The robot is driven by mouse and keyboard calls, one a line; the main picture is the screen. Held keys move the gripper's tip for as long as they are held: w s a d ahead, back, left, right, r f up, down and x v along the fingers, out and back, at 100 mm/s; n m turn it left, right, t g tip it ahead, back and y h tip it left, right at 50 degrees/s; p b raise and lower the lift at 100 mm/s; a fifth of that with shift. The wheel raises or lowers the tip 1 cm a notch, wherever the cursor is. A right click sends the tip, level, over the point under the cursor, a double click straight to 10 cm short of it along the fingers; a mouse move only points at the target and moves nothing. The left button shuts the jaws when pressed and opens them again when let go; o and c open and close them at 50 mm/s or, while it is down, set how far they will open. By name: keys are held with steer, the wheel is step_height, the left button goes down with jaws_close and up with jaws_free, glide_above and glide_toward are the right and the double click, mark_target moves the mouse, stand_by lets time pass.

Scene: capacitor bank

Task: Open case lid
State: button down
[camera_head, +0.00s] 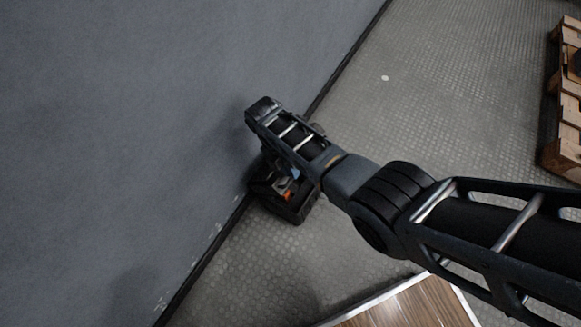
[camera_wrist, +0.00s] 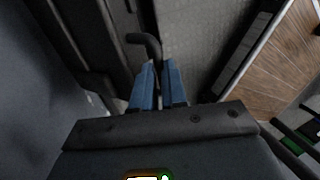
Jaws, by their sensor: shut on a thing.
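A black case (camera_head: 292,207) stands on the floor against the grey wall in the head view. Orange and pale things show in or on it, under my arm. My arm hides much of its upper side, so how far the lid is open cannot be told there. In the wrist view, my gripper (camera_wrist: 159,68) has its blue fingers closed around a dark bent handle (camera_wrist: 146,39). Dark ribbed panels (camera_wrist: 85,35), which look like part of the case, lie to the left of the handle.
The grey wall (camera_head: 130,110) rises close beside the case. Patterned floor (camera_head: 440,90) is clear to the upper right. A wooden pallet (camera_head: 566,100) stands at the right edge. A wood-topped surface with a pale edge (camera_head: 410,305) is at the bottom.

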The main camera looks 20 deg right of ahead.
steer(key=shift+a, duration=0.1)
steer(key=c, duration=1.2)
jaws_free()
steer(key=shift+o, duration=0.2)
steer(key=shift+w, duration=0.1)
